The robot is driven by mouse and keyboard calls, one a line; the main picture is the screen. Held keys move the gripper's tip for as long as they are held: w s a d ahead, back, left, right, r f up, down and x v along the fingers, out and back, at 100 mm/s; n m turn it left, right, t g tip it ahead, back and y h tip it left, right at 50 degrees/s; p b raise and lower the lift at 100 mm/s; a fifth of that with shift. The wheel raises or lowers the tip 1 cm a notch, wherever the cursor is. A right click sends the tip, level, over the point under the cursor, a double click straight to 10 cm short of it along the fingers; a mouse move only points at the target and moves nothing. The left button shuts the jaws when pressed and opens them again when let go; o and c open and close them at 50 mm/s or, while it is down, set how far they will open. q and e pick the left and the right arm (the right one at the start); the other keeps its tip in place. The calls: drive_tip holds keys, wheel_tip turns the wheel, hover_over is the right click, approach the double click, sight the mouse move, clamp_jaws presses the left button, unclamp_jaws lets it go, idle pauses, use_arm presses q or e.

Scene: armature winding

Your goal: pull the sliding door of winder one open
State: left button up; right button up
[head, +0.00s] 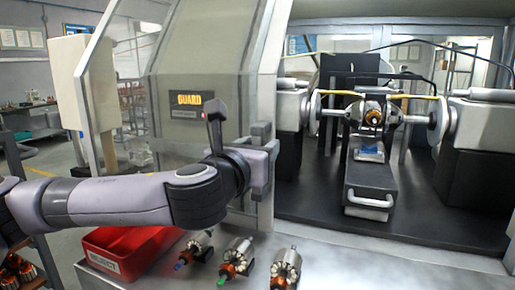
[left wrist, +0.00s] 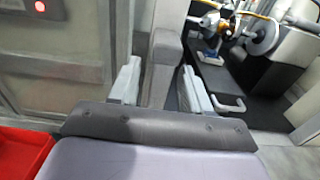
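A grey upright door handle (left wrist: 161,75) runs between the fingers of my left gripper (head: 262,160) at the door's right edge. My right gripper is in neither view.
A red reject bin (head: 125,247) and several armatures (head: 238,257) stand on the bench below my left arm. Inside the winder, a black block with a pale front handle (head: 369,199) sticks forward. A beige box (head: 83,85) stands at the left.

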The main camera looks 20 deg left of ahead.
use_arm(q)
drive_tip(key=s+b, duration=0.1)
drive_tip(key=s, duration=0.6)
idle(0.4)
drive_tip(key=shift+s, duration=0.1)
